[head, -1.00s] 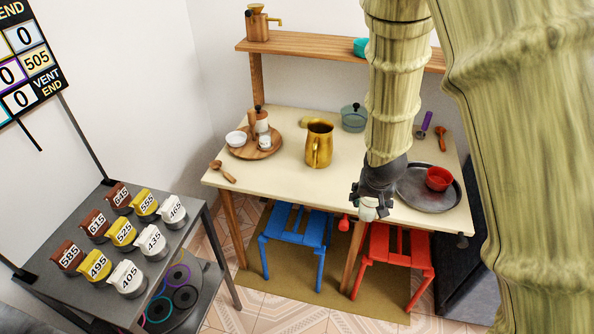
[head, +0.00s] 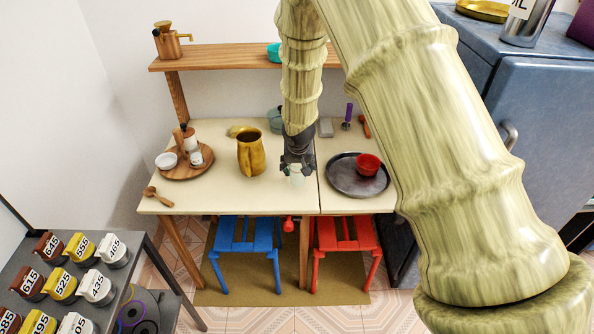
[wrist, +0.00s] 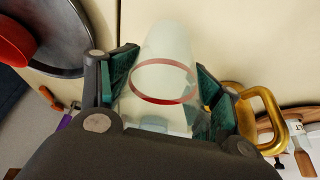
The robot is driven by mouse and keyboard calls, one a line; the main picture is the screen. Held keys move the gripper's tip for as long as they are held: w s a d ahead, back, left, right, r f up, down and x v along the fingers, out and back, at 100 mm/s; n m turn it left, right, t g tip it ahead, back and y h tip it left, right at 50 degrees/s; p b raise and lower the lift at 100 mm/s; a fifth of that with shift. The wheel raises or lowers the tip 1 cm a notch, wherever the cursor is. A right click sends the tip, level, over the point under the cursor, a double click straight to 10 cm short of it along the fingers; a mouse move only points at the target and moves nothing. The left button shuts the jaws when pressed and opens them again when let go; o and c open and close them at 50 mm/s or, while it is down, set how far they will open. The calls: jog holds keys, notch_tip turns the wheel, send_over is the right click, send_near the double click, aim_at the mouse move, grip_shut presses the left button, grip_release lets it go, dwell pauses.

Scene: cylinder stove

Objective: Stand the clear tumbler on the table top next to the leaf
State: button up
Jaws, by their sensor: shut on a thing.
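My gripper (head: 297,165) is shut on the clear tumbler (wrist: 165,60), which has a red ring and sits between the finger pads in the wrist view. In the head view the tumbler (head: 297,177) shows as a small pale shape under my gripper, partly hidden by the fingers. It is over the front part of the cream table top (head: 225,195), just left of a dark seam. Right of the seam is a cream section that looks like the leaf (head: 345,205). I cannot tell whether the tumbler touches the table.
A gold pitcher (head: 251,153) stands left of my gripper. A dark round tray (head: 340,183) with a red bowl (head: 368,165) lies on the right section. A wooden plate (head: 187,172) with small vessels is at left. Blue (head: 245,238) and red (head: 343,236) stools stand below.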

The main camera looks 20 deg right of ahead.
jog(key=shift+w+f, duration=0.15)
jog(key=shift+w, duration=0.45)
jog(key=shift+f+p, duration=0.6)
jog(key=shift+f, duration=1.05)
jog(key=shift+f, duration=0.1)
jog(key=o, duration=1.2)
jog(key=shift+r, duration=0.25)
jog(key=shift+b+v, duration=0.85)
jog(key=shift+v, duration=5.05)
